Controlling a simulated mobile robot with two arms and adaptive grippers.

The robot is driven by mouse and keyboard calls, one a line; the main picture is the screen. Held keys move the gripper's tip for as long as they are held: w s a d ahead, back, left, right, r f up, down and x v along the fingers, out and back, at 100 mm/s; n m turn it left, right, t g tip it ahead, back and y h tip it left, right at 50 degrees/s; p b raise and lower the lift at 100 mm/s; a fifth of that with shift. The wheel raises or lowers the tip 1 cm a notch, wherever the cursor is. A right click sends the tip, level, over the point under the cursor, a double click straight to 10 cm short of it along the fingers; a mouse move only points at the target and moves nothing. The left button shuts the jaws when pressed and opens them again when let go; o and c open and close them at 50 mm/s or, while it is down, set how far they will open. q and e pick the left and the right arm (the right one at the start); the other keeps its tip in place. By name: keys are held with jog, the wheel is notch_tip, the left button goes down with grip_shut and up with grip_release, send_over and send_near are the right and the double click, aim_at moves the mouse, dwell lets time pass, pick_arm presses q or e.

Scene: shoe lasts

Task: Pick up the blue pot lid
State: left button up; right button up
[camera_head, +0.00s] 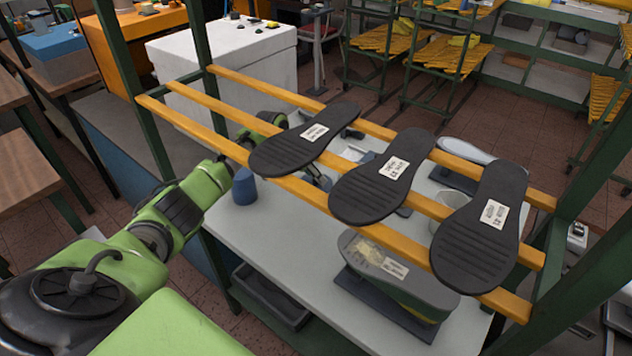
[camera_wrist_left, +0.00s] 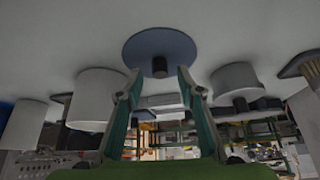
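The blue pot lid (camera_wrist_left: 150,45) shows in the left wrist view as a dull blue disc with a short dark knob (camera_wrist_left: 160,68), against the pale table surface. My left gripper (camera_wrist_left: 159,76) is open, its two fingers standing on either side of the knob with visible gaps. Whether the fingertips are level with the knob I cannot tell. In the head view my green left arm reaches under the rack; its gripper is largely hidden by slats and black soles. I cannot make out the lid there. My right gripper is in neither view.
Orange slats (camera_head: 200,104) carrying three black soles (camera_head: 375,178) cross above the white table (camera_head: 262,235). A blue cylinder (camera_head: 245,188) stands near the table's left edge. White cylindrical vessels (camera_wrist_left: 95,97) and (camera_wrist_left: 235,80) flank the gripper in the wrist view.

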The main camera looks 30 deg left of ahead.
pick_arm(q)
jog(key=shift+f, duration=0.5)
grip_shut()
jog(key=shift+r+p, duration=0.2)
jog(key=shift+p, duration=0.15)
